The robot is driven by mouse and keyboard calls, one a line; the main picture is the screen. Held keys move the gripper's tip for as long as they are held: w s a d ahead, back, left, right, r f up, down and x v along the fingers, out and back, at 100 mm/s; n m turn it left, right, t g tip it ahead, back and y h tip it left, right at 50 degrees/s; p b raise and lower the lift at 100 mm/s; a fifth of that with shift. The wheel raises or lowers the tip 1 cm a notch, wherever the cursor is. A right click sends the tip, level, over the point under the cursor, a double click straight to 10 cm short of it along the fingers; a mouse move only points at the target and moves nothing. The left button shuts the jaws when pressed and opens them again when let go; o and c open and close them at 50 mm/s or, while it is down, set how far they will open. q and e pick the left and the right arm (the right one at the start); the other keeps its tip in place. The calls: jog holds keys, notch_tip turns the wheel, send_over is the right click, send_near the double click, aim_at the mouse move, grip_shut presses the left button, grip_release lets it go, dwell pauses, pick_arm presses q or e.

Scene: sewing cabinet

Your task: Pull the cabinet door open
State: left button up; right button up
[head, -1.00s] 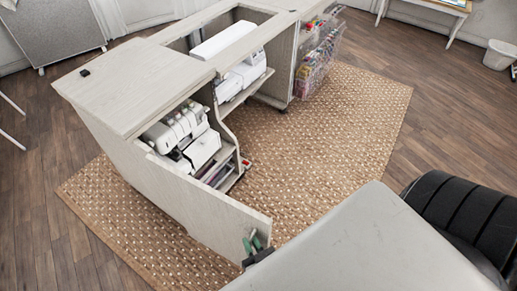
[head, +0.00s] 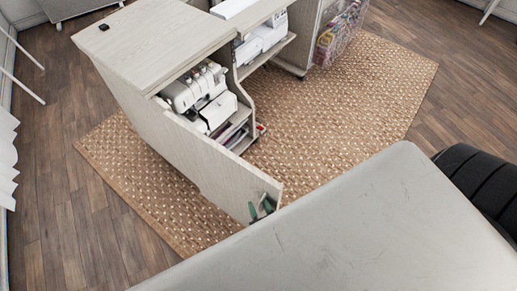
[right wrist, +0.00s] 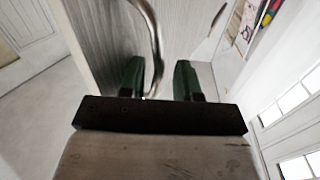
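The pale wood cabinet (head: 130,95) stands on a woven rug, with its door (head: 215,160) standing open and swung out toward me. A curved metal handle (right wrist: 156,45) is on a pale wood-grain panel in the right wrist view. My right gripper (head: 262,207) is at the door's free edge. In the right wrist view its two green fingers (right wrist: 160,80) are apart, with the handle passing between them, nearer the left finger. I cannot tell whether they touch it. My left gripper is not in view.
A white sewing machine (head: 198,88) and shelves show inside the cabinet. A clear bin of colourful supplies (head: 340,32) hangs at the back right. The rug (head: 340,115) is clear to the right of the door. A dark wheel-like shape (head: 480,185) is at the right edge.

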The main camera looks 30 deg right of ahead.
jog(key=shift+s, duration=0.1)
jog(key=s+a, duration=0.1)
jog(key=s, duration=0.9)
jog(key=shift+s+b, duration=0.35)
jog(key=shift+a, duration=0.1)
